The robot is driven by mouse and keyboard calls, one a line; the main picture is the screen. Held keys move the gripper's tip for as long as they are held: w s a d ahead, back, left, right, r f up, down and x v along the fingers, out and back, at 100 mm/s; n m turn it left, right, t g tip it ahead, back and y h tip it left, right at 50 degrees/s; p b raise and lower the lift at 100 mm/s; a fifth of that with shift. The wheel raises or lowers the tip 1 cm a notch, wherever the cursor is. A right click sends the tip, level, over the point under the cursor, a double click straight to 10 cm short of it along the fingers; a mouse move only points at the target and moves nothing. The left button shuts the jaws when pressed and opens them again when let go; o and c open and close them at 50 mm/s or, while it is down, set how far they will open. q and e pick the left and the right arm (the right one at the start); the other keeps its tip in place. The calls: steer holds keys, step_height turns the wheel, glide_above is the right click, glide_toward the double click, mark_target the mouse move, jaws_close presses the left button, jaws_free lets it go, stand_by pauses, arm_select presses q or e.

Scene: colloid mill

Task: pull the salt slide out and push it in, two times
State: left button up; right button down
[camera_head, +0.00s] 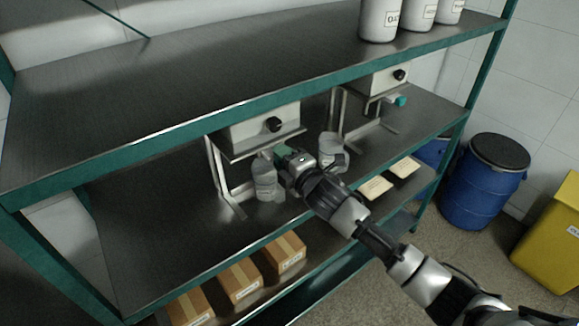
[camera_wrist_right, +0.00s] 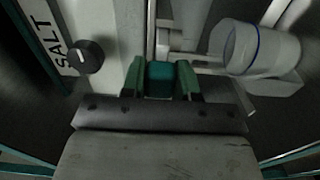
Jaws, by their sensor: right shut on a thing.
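The salt dispenser (camera_head: 262,128) is a pale box with a black knob, standing on a metal stand on the middle shelf in the head view. The right wrist view shows its SALT label (camera_wrist_right: 47,38) and black knob (camera_wrist_right: 90,56). The teal slide handle (camera_wrist_right: 160,78) sits between the green fingers of my right gripper (camera_wrist_right: 160,82), which is shut on it. In the head view my right gripper (camera_head: 284,160) is at the front underside of the dispenser, and the handle is mostly hidden there. How far the slide is out is hard to tell. My left gripper is not in view.
A clear container (camera_head: 264,180) stands below the dispenser and another container (camera_head: 332,152) stands to its right. A second dispenser (camera_head: 380,80) with a teal handle (camera_head: 400,101) is farther right. The upper shelf edge (camera_head: 150,146) runs above my gripper. Boxes (camera_head: 240,281) lie on the lower shelf.

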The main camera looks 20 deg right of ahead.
steer(key=shift+w+f, duration=0.1)
steer(key=shift+w, duration=0.05)
steer(key=c, duration=0.8)
jaws_free()
steer(key=shift+c, duration=0.2)
steer(key=b+v, duration=0.3)
steer(key=v, duration=0.8)
